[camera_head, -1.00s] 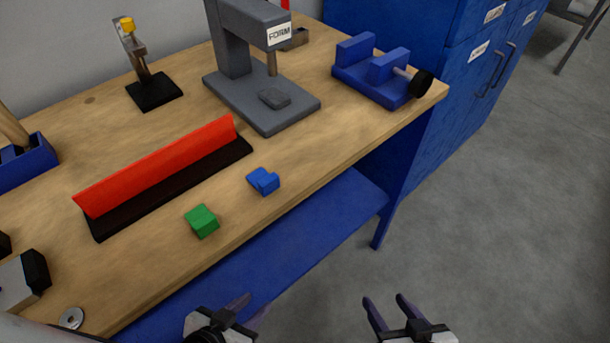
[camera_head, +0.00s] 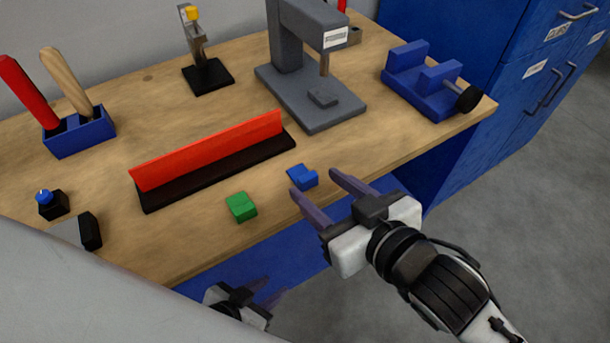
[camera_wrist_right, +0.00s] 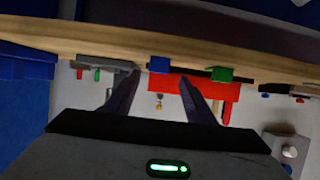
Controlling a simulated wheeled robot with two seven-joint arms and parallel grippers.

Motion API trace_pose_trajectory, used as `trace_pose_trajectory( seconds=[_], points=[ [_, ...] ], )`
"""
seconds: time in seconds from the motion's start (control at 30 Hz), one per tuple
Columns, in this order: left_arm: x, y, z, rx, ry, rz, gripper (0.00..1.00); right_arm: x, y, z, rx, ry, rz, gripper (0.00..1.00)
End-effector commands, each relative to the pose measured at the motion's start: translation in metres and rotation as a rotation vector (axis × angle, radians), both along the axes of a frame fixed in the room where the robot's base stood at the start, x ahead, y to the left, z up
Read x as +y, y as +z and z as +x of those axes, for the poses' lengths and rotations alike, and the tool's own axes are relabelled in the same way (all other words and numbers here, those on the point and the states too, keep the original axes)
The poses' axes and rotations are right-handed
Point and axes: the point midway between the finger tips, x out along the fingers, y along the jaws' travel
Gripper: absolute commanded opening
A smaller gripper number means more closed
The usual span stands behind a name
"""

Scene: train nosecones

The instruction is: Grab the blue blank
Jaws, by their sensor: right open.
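The blue blank (camera_head: 302,176) lies on the wooden bench near its front edge, to the right of the green blank (camera_head: 241,207). My right gripper (camera_head: 314,182) is open and empty at the bench's front edge, with its fingers pointing towards the blue blank. In the head view the fingertips appear on either side of the blank. The right wrist view shows the blue blank (camera_wrist_right: 159,65) beyond the two open fingers (camera_wrist_right: 157,82). My left gripper (camera_head: 278,289) is low in front of the bench, below its top, with its fingers apart and nothing visible between them.
A red bar on a black base (camera_head: 215,157) stands behind the blanks. A grey forming press (camera_head: 310,95) and a blue vise (camera_head: 425,80) stand further back. A blue tool holder (camera_head: 78,137) is at the left. Bare bench top (camera_head: 350,140) lies right of the blue blank.

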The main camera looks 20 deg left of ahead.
Motion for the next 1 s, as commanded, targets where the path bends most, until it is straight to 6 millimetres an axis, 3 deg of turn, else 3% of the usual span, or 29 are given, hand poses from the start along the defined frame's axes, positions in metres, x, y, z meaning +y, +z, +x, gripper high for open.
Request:
trace_pose_trajectory(
  seconds=[0.43, 0.73, 0.77, 1.0],
  points=[
    [-0.001, 0.0, 0.0, 0.002, -0.004, 0.0, 0.31, 0.036, -0.022, 0.031, -0.001, 0.001, 0.0, 0.5],
    [-0.001, 0.0, 0.001, 0.0, -0.004, -0.001, 0.31, 0.04, -0.024, 0.035, -0.001, 0.001, 0.0, 0.5],
    [-0.001, 0.001, 0.001, 0.0, -0.004, 0.0, 0.31, 0.04, -0.024, 0.035, -0.001, 0.001, 0.0, 0.48],
    [-0.001, 0.001, 0.002, -0.002, -0.003, 0.0, 0.31, 0.04, -0.024, 0.034, -0.001, 0.001, 0.0, 0.08]
  ],
)
